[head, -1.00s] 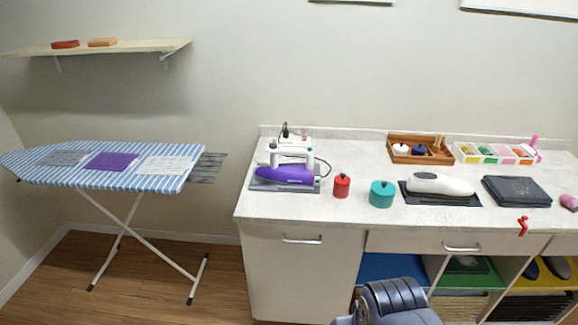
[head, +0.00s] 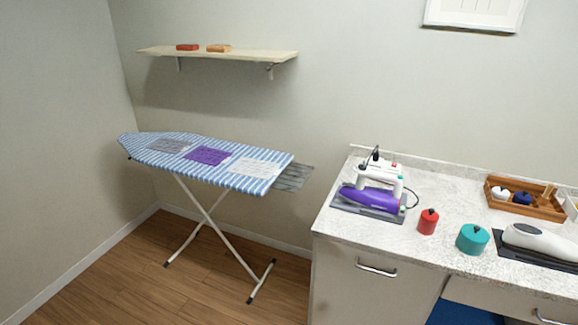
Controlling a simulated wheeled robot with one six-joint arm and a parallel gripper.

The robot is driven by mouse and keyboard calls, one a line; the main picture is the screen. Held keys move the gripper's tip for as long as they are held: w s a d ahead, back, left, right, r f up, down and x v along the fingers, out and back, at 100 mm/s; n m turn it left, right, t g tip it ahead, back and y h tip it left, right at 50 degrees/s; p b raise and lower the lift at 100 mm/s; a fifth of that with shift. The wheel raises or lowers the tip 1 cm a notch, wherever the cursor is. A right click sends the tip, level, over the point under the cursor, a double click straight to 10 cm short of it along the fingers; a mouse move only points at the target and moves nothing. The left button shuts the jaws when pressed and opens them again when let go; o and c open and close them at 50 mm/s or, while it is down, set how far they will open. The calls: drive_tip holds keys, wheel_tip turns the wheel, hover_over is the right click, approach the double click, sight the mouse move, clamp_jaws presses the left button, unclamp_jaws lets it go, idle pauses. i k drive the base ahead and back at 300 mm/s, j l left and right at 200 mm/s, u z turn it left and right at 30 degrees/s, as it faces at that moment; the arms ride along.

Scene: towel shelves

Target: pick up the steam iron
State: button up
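The steam iron (head: 372,195) is purple and white. It rests on a dark grey flat base (head: 385,215) near the left end of the white speckled counter. A dark cord loops to its right. White and dark parts stand close behind it, and I cannot tell whether they belong to it. My gripper is not in view.
A red canister (head: 428,222) and a teal canister (head: 473,239) stand right of the iron. Farther right are a wooden tray (head: 540,207) and a white appliance (head: 535,239). A striped ironing board (head: 230,172) stands left, below a wall shelf (head: 245,54).

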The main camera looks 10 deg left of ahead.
sight(378, 200)
drive_tip(key=i+j, duration=0.1)
drive_tip(key=i, duration=0.65)
drive_tip(key=i+j, duration=0.1)
drive_tip(key=i, duration=0.65)
